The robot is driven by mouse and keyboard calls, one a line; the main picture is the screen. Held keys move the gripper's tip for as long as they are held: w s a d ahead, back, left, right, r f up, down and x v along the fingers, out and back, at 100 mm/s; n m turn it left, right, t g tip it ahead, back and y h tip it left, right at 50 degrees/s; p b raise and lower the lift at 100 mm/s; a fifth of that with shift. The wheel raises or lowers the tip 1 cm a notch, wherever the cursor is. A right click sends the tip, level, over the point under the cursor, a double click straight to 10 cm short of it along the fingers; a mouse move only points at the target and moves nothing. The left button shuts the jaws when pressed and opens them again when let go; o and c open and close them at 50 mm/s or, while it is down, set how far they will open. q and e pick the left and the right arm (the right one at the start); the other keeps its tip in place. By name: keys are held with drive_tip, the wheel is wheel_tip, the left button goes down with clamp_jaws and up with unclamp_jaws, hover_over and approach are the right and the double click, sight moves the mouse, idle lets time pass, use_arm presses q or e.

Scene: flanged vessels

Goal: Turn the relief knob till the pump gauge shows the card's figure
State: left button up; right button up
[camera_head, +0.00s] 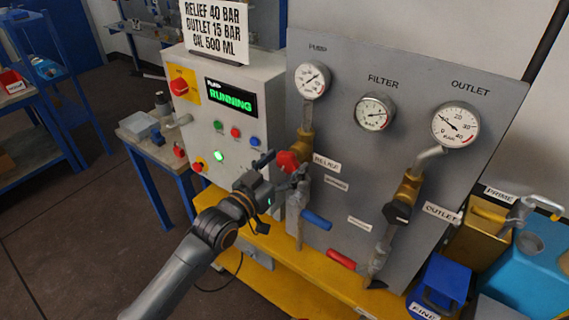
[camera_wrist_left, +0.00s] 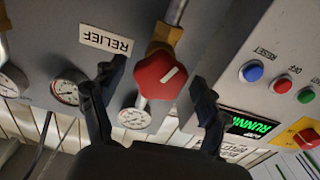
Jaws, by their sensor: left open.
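The red relief knob (camera_head: 287,161) sits on a brass valve below the pump gauge (camera_head: 312,80), beside the RELIEF label (camera_head: 326,162). In the left wrist view the knob (camera_wrist_left: 160,75) shows a white mark and lies between the spread fingers. My left gripper (camera_head: 279,166) is open around or just in front of the knob; I cannot tell whether a finger touches it. The pump gauge's needle is too small to read surely. The card (camera_head: 216,24) on the control box reads RELIEF 40 BAR, OUTLET 15 BAR, OIL 500 ML. My right gripper is out of view.
The control box (camera_head: 262,84) stands left of the knob, with a lit RUNNING display (camera_head: 229,96) and buttons. A filter gauge (camera_head: 375,111), outlet gauge (camera_head: 455,125) and black outlet knob (camera_head: 397,212) are to the right. Blue (camera_head: 316,219) and red (camera_head: 341,259) lever handles lie below.

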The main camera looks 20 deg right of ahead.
use_arm(q)
drive_tip(key=v, duration=1.2)
